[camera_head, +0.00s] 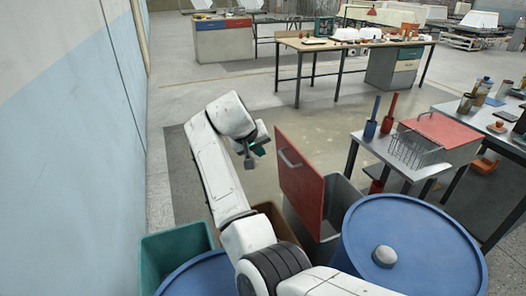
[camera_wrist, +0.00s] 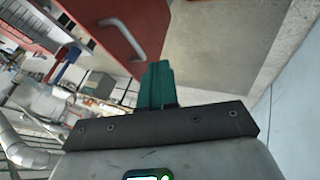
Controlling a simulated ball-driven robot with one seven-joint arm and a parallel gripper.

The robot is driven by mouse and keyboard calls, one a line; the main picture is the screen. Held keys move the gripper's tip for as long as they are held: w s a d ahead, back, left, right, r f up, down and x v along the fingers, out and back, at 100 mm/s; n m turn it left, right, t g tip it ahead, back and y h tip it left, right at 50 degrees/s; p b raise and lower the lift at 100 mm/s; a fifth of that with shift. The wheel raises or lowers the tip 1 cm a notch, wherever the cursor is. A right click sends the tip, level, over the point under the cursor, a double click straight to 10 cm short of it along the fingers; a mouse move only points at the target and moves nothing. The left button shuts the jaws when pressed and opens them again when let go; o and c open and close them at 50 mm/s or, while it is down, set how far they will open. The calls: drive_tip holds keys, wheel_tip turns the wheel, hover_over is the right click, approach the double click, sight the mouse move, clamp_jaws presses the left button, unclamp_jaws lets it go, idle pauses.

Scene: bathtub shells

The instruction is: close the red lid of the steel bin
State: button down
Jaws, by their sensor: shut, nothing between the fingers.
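The red lid (camera_head: 300,180) stands raised, roughly upright, at the left side of the steel bin (camera_head: 338,206), whose top is open. The lid has a grey bar handle on the face turned to my gripper. My gripper (camera_head: 252,158) is shut and empty, to the left of the lid and apart from it in the head view. In the wrist view the green fingers of my gripper (camera_wrist: 157,82) are together, with the red lid (camera_wrist: 112,28) and its handle beyond them at the upper left.
A blue drum (camera_head: 412,240) stands right of the bin, and green (camera_head: 175,252) and brown (camera_head: 275,217) bins stand left of it. A small table (camera_head: 420,168) with a wire rack is behind at the right. A blue-and-white wall (camera_head: 70,150) runs along the left. Floor behind the lid is clear.

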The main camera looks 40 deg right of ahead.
drive_tip(key=d+f+p, duration=0.1)
drive_tip(key=d+f, duration=0.5)
drive_tip(key=d, duration=0.2)
drive_tip(key=shift+w+f, duration=0.25)
drive_tip(key=shift+f, duration=0.15)
